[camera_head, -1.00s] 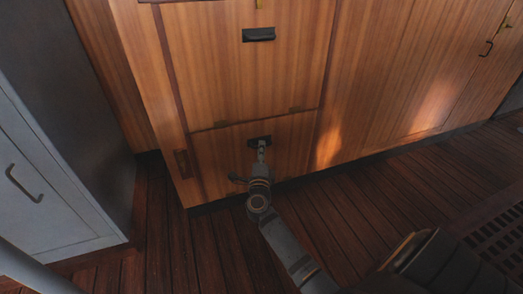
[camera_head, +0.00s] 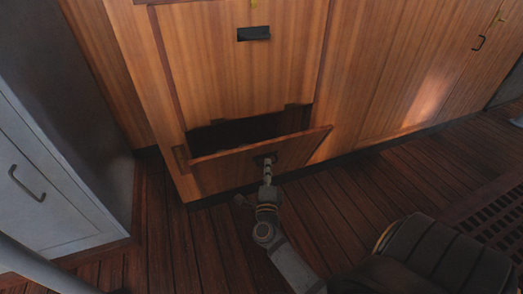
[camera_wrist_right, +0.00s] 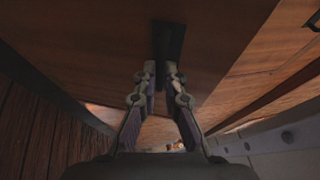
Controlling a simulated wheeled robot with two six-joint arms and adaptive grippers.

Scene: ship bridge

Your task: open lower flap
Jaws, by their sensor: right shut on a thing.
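The lower flap (camera_head: 222,172) is a wooden panel low on the cabinet. It is tilted outward at its top, with a dark opening (camera_head: 235,131) showing above and behind it. My right gripper (camera_head: 267,166) is at the dark handle on the flap's front. In the right wrist view the two fingers (camera_wrist_right: 159,78) are shut on the dark handle (camera_wrist_right: 168,42), close beneath the wooden surface. My left gripper is not in view.
The upper flap (camera_head: 225,75) is shut, with its own dark handle (camera_head: 254,34). A grey cabinet (camera_head: 60,175) with a handle stands at the left.

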